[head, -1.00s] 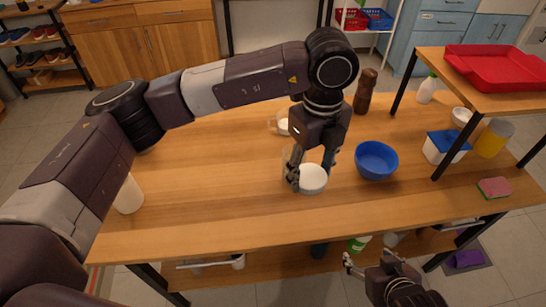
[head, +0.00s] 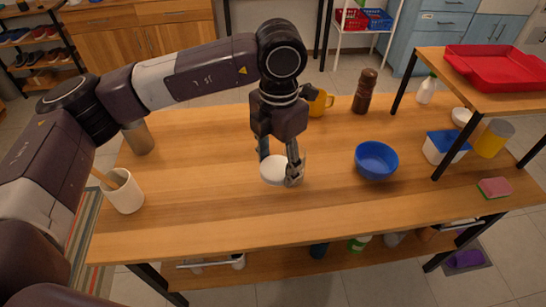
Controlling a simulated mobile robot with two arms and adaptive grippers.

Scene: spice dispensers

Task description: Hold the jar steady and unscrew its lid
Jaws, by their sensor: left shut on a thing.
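The jar shows in the head view by its round white lid (head: 272,172), seen from above near the middle of the wooden table. My left gripper (head: 279,166) comes down from above and is shut on the jar, with one finger on its far left side and one on its right side. The fingers and the lid hide most of the jar's body. I cannot tell whether the jar's bottom touches the table. My right gripper is not in view.
A blue bowl (head: 376,160) stands to the right of the jar. A brown pepper mill (head: 364,92) and a yellow mug (head: 319,103) stand behind. A white utensil holder (head: 124,192) is at the left. The table front (head: 290,215) is clear.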

